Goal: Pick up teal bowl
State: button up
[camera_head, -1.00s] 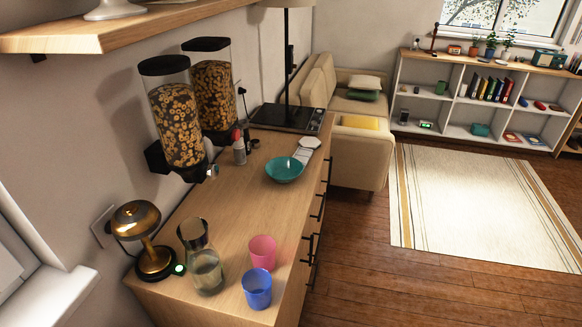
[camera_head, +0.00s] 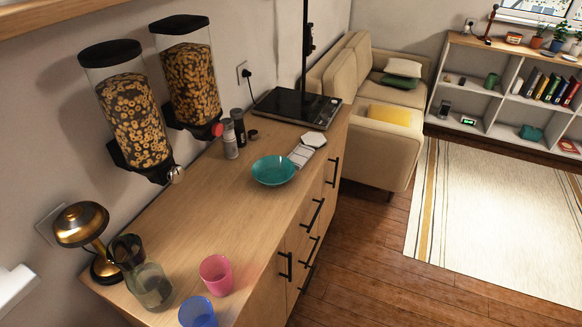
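The teal bowl (camera_head: 273,170) sits upright on the wooden counter (camera_head: 205,208), near the middle of its length and towards its right edge. It looks empty. My gripper is not in view, and nothing of mine covers the bowl.
White hexagonal and square pieces (camera_head: 306,146) lie just behind the bowl. Shakers (camera_head: 230,138) stand to its left, below wall-mounted cereal dispensers (camera_head: 130,115). A pink cup (camera_head: 216,274), blue cup (camera_head: 197,312), glass carafe (camera_head: 150,285) and brass lamp (camera_head: 85,228) stand nearer. Floor right of the drawers is clear.

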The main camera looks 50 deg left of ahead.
aim_at(272, 171)
jog(key=i, duration=2)
jog(key=u, duration=3.5)
